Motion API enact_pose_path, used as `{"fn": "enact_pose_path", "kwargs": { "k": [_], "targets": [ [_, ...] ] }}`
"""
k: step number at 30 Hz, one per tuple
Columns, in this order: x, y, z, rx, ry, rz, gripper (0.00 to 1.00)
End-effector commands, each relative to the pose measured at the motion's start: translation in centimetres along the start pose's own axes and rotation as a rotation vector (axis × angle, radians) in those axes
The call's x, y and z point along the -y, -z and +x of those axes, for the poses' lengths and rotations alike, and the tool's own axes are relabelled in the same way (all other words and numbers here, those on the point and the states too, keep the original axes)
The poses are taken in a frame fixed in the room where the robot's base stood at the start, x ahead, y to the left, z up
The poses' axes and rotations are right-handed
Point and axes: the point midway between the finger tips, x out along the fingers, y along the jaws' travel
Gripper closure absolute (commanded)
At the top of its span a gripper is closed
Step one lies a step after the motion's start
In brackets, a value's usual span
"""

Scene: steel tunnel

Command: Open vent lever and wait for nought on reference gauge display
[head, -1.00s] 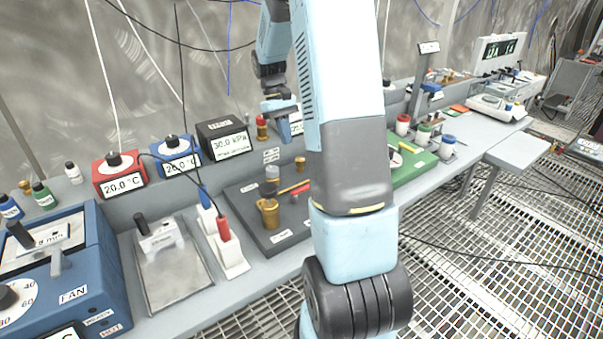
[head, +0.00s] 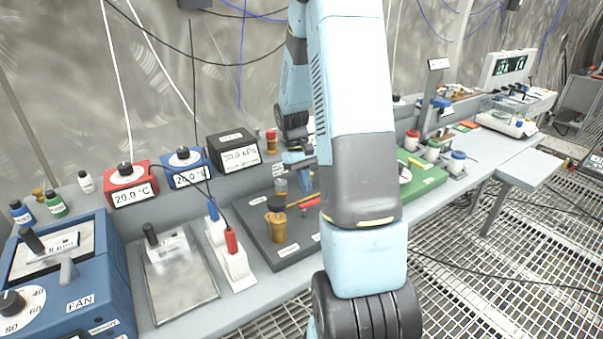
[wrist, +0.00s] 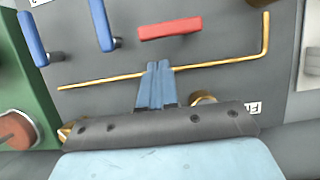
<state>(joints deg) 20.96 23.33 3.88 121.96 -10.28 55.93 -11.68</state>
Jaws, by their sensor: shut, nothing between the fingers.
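The reference gauge (head: 233,150) is a black box at the back of the bench; its display reads about 30.0 kPa. A dark valve board (head: 262,236) lies in front of it with brass fittings and a red lever (head: 304,202). In the wrist view a red lever (wrist: 170,29) and two blue levers (wrist: 101,25) show on the dark board, with a thin bent brass rod (wrist: 115,78). I cannot tell which is the vent lever. My gripper (wrist: 160,66) is shut and empty, fingertips over the rod and just short of the red lever; contact cannot be told.
Red (head: 128,183) and blue (head: 187,167) temperature boxes reading 20.0 °C stand left of the gauge. A blue fan unit (head: 75,280) is at front left. A green board (head: 428,176) lies right of my arm. Thin cables hang over the bench.

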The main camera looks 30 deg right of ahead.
Motion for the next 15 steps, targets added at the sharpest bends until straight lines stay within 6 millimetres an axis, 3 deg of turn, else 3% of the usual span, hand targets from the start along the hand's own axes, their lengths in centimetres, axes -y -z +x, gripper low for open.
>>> {"fn": "enact_pose_path", "kwargs": {
  "k": [6,15],
  "targets": [
    [0.0,-1.6,0.6,0.000,0.000,0.000,1.00],
    [0.0,-1.9,0.7,0.000,0.000,0.000,1.00]
  ]
}}
